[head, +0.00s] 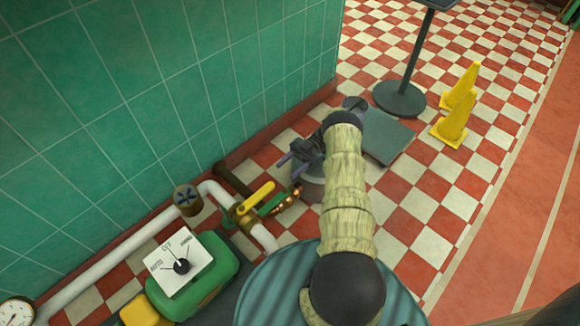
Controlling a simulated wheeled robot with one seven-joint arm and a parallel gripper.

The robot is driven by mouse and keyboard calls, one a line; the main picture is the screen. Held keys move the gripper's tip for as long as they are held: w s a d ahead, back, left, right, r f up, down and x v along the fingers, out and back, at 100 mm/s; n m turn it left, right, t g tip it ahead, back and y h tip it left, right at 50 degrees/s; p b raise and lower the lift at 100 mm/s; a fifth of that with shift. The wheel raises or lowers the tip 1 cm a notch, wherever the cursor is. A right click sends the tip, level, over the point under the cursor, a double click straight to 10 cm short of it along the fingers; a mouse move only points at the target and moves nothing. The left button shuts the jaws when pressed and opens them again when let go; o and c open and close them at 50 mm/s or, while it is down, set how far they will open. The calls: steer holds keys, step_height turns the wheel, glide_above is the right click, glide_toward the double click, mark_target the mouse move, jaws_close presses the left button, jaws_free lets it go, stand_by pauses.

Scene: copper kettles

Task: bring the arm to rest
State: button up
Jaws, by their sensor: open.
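My arm (348,180), in a pale woven sleeve with dark joints, reaches from the bottom middle of the head view up and away over the floor. It bends at a dark joint near the top. My gripper (288,166) is beyond that joint, pointing left toward the green wall. It is dark, small and partly hidden by the arm. Its jaws are open, and I see nothing held between them. A valve with a yellow handle (256,197) is below and left of it. I cannot tell the exact gap between them.
A white pipe (105,262) runs along the tiled wall (180,75). A green control box (212,278) with a dial stands at lower left. A grey plate (387,137), a dark stand (400,98) and yellow cones (453,122) are beyond my arm. Checkered floor at right is clear.

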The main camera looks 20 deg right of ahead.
steer(key=shift+w, duration=0.1)
stand_by(0.5)
